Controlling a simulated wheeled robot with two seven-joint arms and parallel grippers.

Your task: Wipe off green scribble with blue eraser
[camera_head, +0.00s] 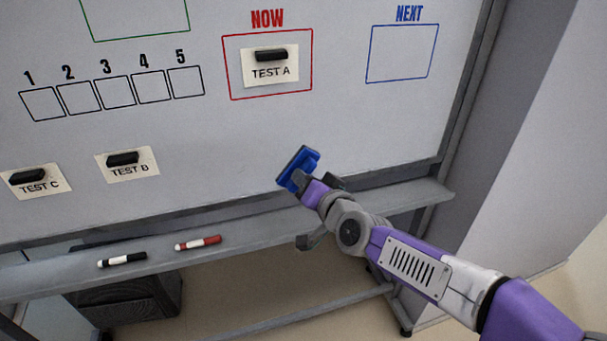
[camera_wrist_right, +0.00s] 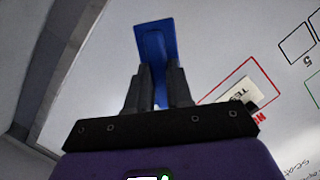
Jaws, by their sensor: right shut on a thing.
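My right gripper (camera_head: 309,184) is shut on the blue eraser (camera_head: 297,168) in front of the lower right part of the whiteboard (camera_head: 370,130). In the right wrist view, the blue eraser (camera_wrist_right: 154,42) stands up between the two dark fingers of my right gripper (camera_wrist_right: 160,85). I cannot tell whether the eraser touches the board. No green scribble is clear in the head view; a green box outline (camera_head: 140,36) is cut off at the top left. Faint handwriting (camera_wrist_right: 290,163) shows at the lower right of the wrist view. My left gripper is out of view.
The tray ledge (camera_head: 60,274) below the board holds a black marker (camera_head: 122,260) and a red marker (camera_head: 198,243). Magnets hold cards TEST A (camera_head: 283,73), TEST B (camera_head: 140,169) and TEST C (camera_head: 45,188). The board around the eraser is bare.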

